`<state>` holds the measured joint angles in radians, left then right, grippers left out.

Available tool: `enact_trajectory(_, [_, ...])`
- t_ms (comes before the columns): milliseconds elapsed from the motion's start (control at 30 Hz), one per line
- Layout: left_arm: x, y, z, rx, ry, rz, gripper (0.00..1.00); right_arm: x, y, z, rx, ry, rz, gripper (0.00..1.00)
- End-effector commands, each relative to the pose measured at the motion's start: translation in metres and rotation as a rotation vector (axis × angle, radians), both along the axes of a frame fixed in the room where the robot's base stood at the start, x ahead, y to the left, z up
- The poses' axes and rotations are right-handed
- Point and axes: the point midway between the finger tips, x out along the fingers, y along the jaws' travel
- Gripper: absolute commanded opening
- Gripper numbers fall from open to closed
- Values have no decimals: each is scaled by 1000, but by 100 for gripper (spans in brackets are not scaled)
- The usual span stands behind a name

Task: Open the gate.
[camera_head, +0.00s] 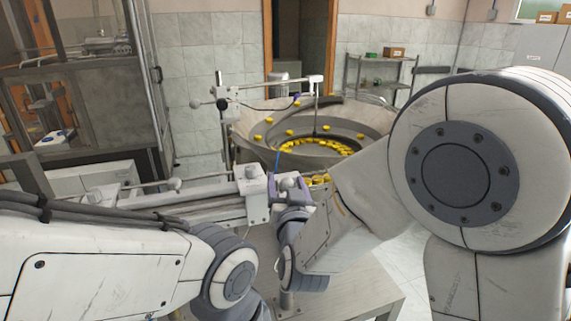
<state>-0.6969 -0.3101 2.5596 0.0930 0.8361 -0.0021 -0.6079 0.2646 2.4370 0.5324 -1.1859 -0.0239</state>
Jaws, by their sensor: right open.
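The cap feeder's round metal bowl (270,152) stands in the middle, with many yellow caps (318,146) in it. A metal chute or rail (200,208) runs left from its front, with a small pale block (253,184) at its right end. My right gripper (288,184) is small and partly hidden by its own wrist, near that block at the bowl's front edge. It is open; I cannot tell whether it touches anything. I cannot clearly pick out the gate near it. My left arm comes in from the left; its gripper is out of sight.
A thin metal arm on a post (221,97) reaches over the bowl. A tall machine cabinet (100,100) stands at the left. A shelf rack (378,75) is behind. A pale table (362,292) lies below my right arm, which blocks much of the right side.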

Motion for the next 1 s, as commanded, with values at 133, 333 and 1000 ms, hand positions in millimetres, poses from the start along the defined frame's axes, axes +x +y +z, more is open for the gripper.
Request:
enact_trajectory(133, [0, 0, 10, 1, 1, -2, 50, 19, 2, 1, -2, 1, -1, 68])
enact_trajectory(333, [0, 0, 12, 1, 1, -2, 50, 27, 3, -1, -1, 1, -1, 68])
enact_trajectory(1000, [0, 0, 12, 1, 1, -2, 50, 27, 3, -1, -1, 0, 0, 0])
